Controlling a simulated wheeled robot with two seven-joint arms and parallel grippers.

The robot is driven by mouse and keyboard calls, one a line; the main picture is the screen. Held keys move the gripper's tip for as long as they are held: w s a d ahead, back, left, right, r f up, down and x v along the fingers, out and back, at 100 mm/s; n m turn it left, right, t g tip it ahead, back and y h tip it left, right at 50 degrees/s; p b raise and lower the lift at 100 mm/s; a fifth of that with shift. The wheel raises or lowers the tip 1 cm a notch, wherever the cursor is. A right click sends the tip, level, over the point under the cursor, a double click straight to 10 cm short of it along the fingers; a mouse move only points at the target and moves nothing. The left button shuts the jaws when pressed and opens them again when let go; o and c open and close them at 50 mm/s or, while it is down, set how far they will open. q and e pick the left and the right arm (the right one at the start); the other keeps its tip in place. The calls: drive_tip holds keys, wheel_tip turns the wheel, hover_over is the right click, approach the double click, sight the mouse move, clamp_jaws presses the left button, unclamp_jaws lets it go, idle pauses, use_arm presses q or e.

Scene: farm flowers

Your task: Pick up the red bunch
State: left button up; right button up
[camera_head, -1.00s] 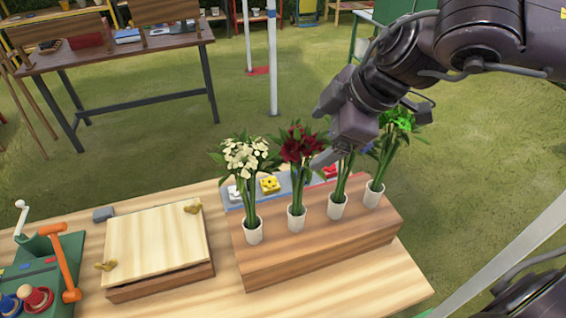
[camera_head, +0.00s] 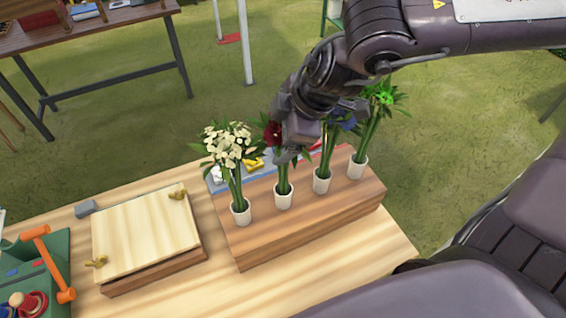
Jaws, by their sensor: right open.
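The red bunch (camera_head: 271,135) stands in a white cup on the wooden block, second from the left. Its dark red blooms are mostly hidden behind my right gripper (camera_head: 287,154). Its green stems (camera_head: 283,177) show below the gripper. My right gripper is open and sits at the upper stems, just under the blooms. I cannot tell whether the stems are between its fingers. My left gripper is not in view.
A white bunch (camera_head: 231,145) stands close on the left. A blue bunch (camera_head: 342,120) and a green bunch (camera_head: 381,95) stand on the right. The wooden block (camera_head: 300,227) rests on a table. A wooden press (camera_head: 147,234) lies to the left.

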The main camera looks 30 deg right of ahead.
drive_tip(key=shift+w+f, duration=0.1)
drive_tip(key=shift+f, duration=0.15)
drive_tip(key=c, duration=1.4)
drive_tip(key=shift+r, duration=0.15)
